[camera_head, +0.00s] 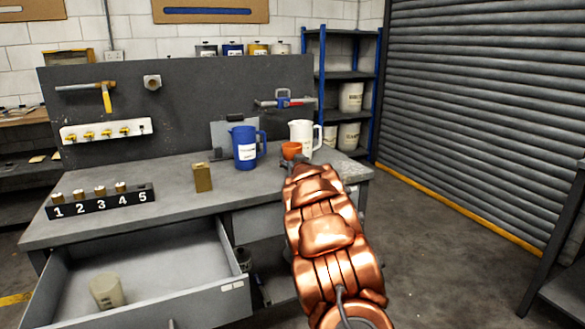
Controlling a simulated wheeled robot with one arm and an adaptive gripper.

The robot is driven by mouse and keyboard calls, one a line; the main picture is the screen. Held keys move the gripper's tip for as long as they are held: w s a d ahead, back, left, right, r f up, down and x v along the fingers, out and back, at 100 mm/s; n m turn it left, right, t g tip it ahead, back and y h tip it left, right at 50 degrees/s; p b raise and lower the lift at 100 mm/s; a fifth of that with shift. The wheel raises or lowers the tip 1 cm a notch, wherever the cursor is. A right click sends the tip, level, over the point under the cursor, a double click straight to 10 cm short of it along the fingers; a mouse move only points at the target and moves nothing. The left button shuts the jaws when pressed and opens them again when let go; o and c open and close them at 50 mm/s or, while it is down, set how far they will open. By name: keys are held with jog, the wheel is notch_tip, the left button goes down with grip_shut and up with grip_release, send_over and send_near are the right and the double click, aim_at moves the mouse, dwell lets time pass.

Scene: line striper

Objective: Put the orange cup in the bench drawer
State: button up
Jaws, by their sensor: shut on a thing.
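The orange cup (291,150) is at the tip of my copper-coloured arm, over the right part of the grey workbench (180,183). My gripper (291,163) is shut on the cup; the arm hides most of the fingers. I cannot tell whether the cup touches the bench top. The bench drawer (190,280) is pulled open at the lower left, below the bench top. A beige container (107,291) lies inside it, and the rest of its floor is bare.
A blue jug (244,150) and a white jug (301,137) stand close to the cup. A brass block (202,177) and a numbered rack (100,202) stand farther left. Open floor (430,240) lies to the right.

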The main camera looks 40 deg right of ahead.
jog(key=shift+f, duration=1.2)
jog(key=shift+f, duration=0.2)
jog(key=o, duration=1.3)
